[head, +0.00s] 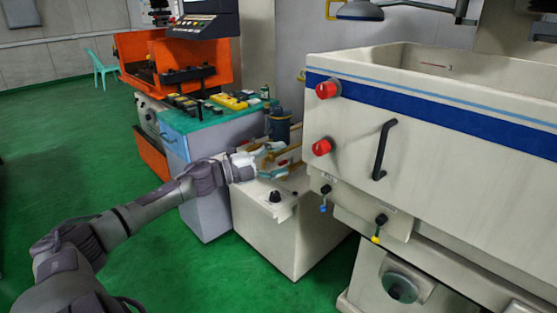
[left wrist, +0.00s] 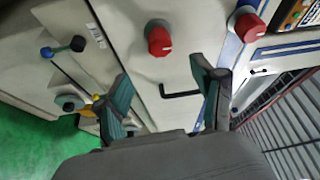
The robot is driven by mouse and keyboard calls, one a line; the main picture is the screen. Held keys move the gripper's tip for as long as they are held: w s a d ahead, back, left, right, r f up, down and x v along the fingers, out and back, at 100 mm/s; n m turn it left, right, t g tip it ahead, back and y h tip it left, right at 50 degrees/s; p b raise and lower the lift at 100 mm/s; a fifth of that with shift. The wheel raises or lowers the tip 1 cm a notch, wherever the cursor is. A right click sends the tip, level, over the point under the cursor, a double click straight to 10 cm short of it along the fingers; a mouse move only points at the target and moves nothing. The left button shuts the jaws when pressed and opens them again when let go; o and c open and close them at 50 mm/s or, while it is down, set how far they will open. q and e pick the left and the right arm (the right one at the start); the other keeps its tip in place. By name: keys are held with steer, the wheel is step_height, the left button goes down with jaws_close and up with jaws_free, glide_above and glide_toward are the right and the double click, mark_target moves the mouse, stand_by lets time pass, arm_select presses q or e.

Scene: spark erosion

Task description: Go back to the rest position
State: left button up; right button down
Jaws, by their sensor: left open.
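My left arm (head: 135,215) reaches in from the lower left in the head view. My left gripper (head: 277,160) is over the low beige cabinet, in front of the large machine. In the left wrist view its two dark green fingers (left wrist: 160,72) stand wide apart with nothing between them. The machine's front with a red knob and a black handle shows beyond the fingers. My right gripper is not in view.
The large beige machine (head: 400,85) with red knobs (head: 327,90) and a black handle (head: 384,150) fills the right. The low beige cabinet (head: 300,240) and a blue-grey cabinet (head: 205,215) stand beside it. An orange machine (head: 140,52) is behind. Green floor (head: 60,150) is open at left.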

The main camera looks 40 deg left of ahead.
arm_select(q)
steer(key=shift+f, duration=0.1)
